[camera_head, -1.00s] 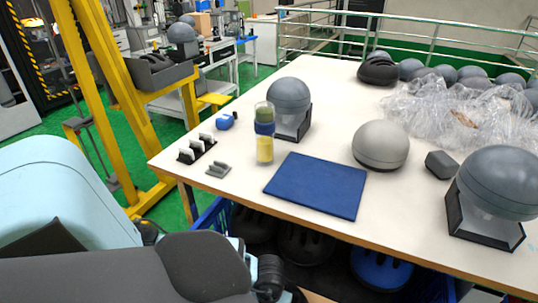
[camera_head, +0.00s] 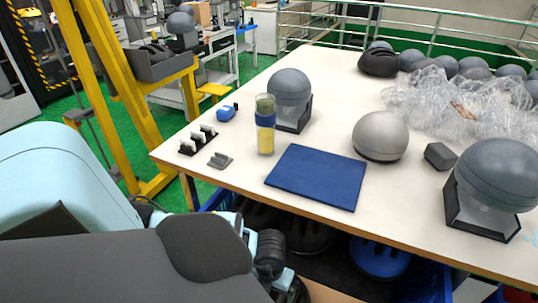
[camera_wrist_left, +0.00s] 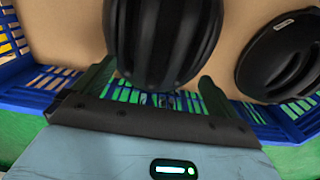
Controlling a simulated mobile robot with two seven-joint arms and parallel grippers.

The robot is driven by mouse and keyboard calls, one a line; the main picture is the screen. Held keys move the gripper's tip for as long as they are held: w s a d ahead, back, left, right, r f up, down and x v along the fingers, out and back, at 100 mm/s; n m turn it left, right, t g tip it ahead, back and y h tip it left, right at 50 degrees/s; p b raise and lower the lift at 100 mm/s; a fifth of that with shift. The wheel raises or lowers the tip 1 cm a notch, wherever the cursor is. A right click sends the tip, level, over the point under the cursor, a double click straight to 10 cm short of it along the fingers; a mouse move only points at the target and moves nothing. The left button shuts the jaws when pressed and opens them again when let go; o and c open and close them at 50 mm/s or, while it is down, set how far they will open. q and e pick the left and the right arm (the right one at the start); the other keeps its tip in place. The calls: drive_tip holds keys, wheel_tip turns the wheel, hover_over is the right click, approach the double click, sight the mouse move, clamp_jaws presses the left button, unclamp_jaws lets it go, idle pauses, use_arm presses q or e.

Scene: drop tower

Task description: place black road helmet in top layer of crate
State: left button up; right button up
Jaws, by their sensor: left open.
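In the left wrist view a black ribbed helmet (camera_wrist_left: 163,40) rests on a tan cardboard sheet (camera_wrist_left: 60,35) inside a blue crate (camera_wrist_left: 28,72). My left gripper (camera_wrist_left: 155,78) is open, with its two fingers on either side of the helmet's near end; I cannot tell whether they touch it. A second black helmet (camera_wrist_left: 280,55) lies at the right. In the head view my left gripper (camera_head: 283,283) is low beside the table, mostly hidden by my arm. The crate (camera_head: 425,278) is partly under the table edge, with dark helmets (camera_head: 305,238) and a blue helmet (camera_head: 380,258). My right gripper is not in view.
The table (camera_head: 330,115) overhangs part of the crate. On it are a blue mat (camera_head: 317,177), a grey helmet (camera_head: 380,136), helmets on stands, a yellow bottle (camera_head: 265,130) and plastic wrap (camera_head: 455,100). A yellow frame (camera_head: 110,90) stands at the left.

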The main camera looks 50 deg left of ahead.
use_arm(q)
wheel_tip(320, 180, up, 6)
drive_tip(key=shift+p, duration=0.35)
drive_tip(key=shift+s+d, duration=0.1)
drive_tip(key=s+d+f+g+h, duration=0.1)
drive_tip(key=s+d+h, duration=0.4)
drive_tip(key=d, duration=0.5)
drive_tip(key=s+d+r+n+t+h, duration=0.1)
drive_tip(key=d+r+n+t+h, duration=0.35)
drive_tip(key=d, duration=0.25)
drive_tip(key=s+d+r+n+t+h, duration=0.1)
drive_tip(key=d+r+n+t+h, duration=0.25)
drive_tip(key=d+h, duration=0.3)
drive_tip(key=s+a+f+n+t+y, duration=0.2)
drive_tip(key=a+f+n+t+y, duration=0.45)
drive_tip(key=n+y, duration=0.55)
drive_tip(key=s+a+f+n+g+y, duration=0.1)
drive_tip(key=s+a+f+n+g, duration=0.1)
drive_tip(key=s, duration=0.5)
drive_tip(key=s+a+f+n+g+y, duration=0.1)
drive_tip(key=s+a+f+n+g, duration=0.1)
drive_tip(key=s+f+n+g, duration=0.3)
drive_tip(key=s+f+n, duration=0.1)
drive_tip(key=s, duration=0.1)
drive_tip(key=shift+s+a+f+n, duration=0.15)
drive_tip(key=shift+s+f+n, duration=0.05)
drive_tip(key=shift+s+n, duration=0.1)
